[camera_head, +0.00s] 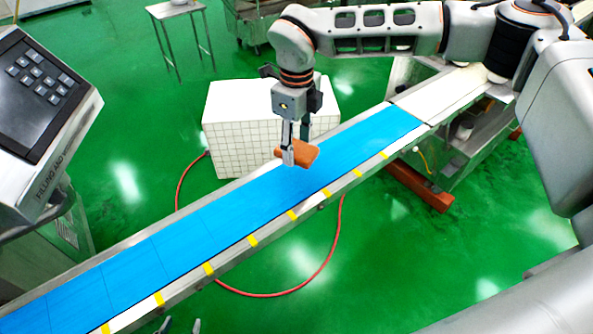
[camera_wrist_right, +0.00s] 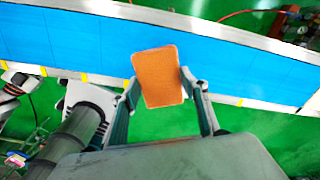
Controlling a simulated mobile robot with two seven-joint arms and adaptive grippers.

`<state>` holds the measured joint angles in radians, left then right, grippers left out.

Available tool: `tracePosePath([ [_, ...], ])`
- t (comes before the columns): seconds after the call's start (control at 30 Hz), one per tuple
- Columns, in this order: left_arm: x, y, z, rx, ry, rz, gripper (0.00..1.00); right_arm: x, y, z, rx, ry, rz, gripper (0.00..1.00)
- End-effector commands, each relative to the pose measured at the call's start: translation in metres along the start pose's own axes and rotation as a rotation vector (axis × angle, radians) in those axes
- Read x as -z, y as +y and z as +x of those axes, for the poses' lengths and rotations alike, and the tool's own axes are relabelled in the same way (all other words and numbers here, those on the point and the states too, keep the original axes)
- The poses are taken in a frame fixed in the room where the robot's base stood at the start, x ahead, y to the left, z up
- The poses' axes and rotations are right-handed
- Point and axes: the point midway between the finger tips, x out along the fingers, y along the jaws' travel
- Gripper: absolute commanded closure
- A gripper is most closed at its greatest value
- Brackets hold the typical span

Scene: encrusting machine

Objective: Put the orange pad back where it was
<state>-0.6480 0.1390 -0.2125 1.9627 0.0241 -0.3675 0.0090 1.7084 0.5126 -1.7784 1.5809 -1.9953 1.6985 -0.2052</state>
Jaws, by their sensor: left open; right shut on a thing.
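The orange pad (camera_head: 304,154) is a flat, rounded rectangle held above the blue conveyor belt (camera_head: 225,215) in the head view. My right gripper (camera_head: 295,150) is shut on it. In the right wrist view the pad (camera_wrist_right: 158,76) sits between the two fingers of the right gripper (camera_wrist_right: 162,90), with the blue belt (camera_wrist_right: 75,40) beyond it. The pad looks clear of the belt, but the exact height is hard to tell. My left gripper (camera_head: 181,326) shows only its two fingertips at the bottom edge of the head view, apart and empty.
A control panel with keys (camera_head: 40,85) stands at the left. A white gridded block (camera_head: 235,120) is behind the belt. A red hose (camera_head: 300,293) curves over the green floor. The belt's blue surface is bare, and yellow marks line its near rail.

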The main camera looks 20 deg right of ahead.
Motion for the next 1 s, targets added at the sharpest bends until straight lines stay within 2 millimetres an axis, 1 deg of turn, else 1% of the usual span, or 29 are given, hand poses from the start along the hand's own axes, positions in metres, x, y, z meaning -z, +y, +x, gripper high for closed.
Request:
tracePosePath([
  [0.03,-0.001,0.0,0.0,0.0,-0.001,0.0,0.58,0.0,0.001,0.013,-0.002,0.002,-0.001,0.76],
  [0.13,-0.002,0.0,0.001,0.0,-0.001,0.0,0.58,0.0,0.0,0.031,-0.001,0.001,0.0,0.76],
  [0.2,-0.002,0.0,0.001,0.0,-0.001,0.0,0.58,0.0,0.0,0.039,-0.001,0.001,0.0,0.76],
  [0.43,-0.002,0.0,0.001,0.0,-0.001,0.001,0.58,0.0,0.0,0.052,0.0,0.0,-0.002,0.76],
  [0.6,-0.003,0.0,0.002,0.001,-0.001,0.003,0.58,0.0,0.0,0.077,-0.002,0.002,-0.001,0.76],
  [0.67,-0.003,0.0,0.002,0.001,-0.001,0.003,0.58,0.0,0.0,0.084,-0.001,0.001,0.0,0.76],
  [0.73,-0.002,0.0,0.002,0.001,0.0,0.004,0.58,0.0,0.0,0.088,0.0,0.0,0.0,0.76],
  [1.0,-0.002,-0.001,0.002,0.002,0.001,0.005,0.58,0.0,0.0,0.089,0.001,-0.001,-0.001,0.76],
])
